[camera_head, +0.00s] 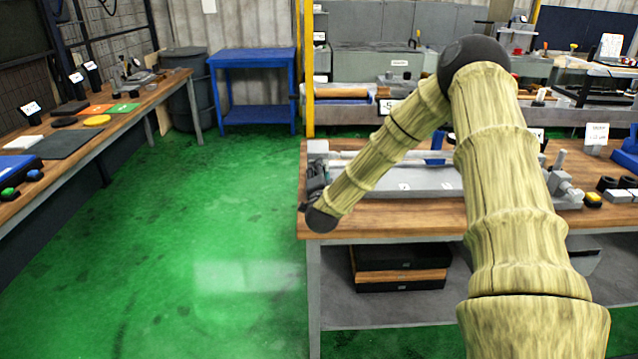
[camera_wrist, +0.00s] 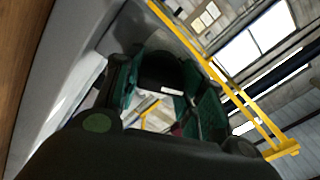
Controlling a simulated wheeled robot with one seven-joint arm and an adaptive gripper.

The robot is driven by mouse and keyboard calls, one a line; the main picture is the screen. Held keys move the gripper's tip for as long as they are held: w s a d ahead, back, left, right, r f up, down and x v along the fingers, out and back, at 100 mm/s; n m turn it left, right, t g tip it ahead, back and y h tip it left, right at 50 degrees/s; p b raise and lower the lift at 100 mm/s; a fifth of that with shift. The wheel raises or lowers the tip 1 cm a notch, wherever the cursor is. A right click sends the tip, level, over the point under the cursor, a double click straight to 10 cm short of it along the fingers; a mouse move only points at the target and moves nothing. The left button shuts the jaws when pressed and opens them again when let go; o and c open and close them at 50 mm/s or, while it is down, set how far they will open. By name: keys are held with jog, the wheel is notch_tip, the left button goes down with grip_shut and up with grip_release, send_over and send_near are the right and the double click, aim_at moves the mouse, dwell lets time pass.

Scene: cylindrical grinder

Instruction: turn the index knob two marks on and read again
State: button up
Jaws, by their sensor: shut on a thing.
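A grey cylindrical grinder (camera_head: 425,180) lies along the wooden bench in the head view, partly behind my arm. My gripper (camera_head: 316,178) is at its left end, against the headstock (camera_head: 317,148). In the wrist view my gripper (camera_wrist: 164,86) has its dark green fingers closed around a dark rounded thing (camera_wrist: 160,72) with a small pale label, which appears to be the index knob. In the head view the knob is hidden by my gripper and wrist. The knob's marks and any reading cannot be made out.
The wooden bench (camera_head: 390,218) has black and wooden boxes (camera_head: 400,278) on its lower shelf. Small parts and a yellow-topped item (camera_head: 593,199) lie to the right. A second bench (camera_head: 140,100) stands at left. The green floor (camera_head: 230,215) between them is clear.

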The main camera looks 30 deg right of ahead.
jog(key=m+b, duration=0.2)
jog(key=b, duration=0.1)
jog(key=f+m+b, duration=0.1)
jog(key=m+b, duration=0.2)
jog(key=shift+s+d+m, duration=0.1)
jog(key=shift+m, duration=0.2)
jog(key=m+b, duration=0.2)
jog(key=b, duration=0.1)
jog(key=shift+m, duration=0.4)
jog(key=shift+r+m+b, duration=0.2)
jog(key=shift+m+b, duration=0.4)
jog(key=shift+b, duration=0.25)
jog(key=o, duration=1)
jog(key=shift+r, duration=0.1)
